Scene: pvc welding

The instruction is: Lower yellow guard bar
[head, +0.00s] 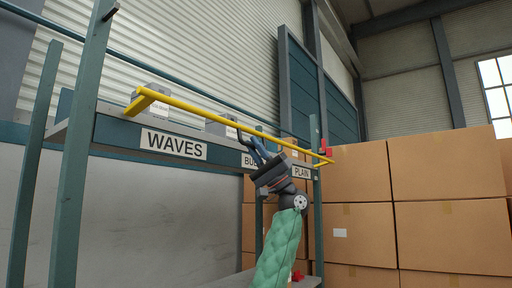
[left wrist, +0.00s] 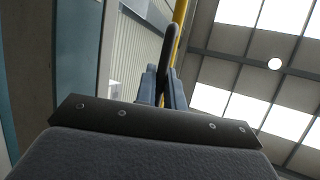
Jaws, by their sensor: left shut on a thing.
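The yellow guard bar (head: 215,113) runs in front of the shelf, from upper left to lower right in the head view, with a short yellow arm at each end. It stands above the shelf's front edge. My left gripper (head: 254,148) is just below the bar, right of its middle. Its fingers are shut on a dark curved handle (head: 241,136) at the bar. In the left wrist view the handle (left wrist: 171,45) rises from between the fingers, beside the yellow bar (left wrist: 180,12). My right gripper is not in view.
The shelf front bears the labels WAVES (head: 174,145), one partly hidden, and PLAIN (head: 302,173). Grey boxes (head: 221,126) stand on the shelf behind the bar. A red bracket (head: 326,150) is at the right post. Stacked cardboard boxes (head: 445,170) fill the right side.

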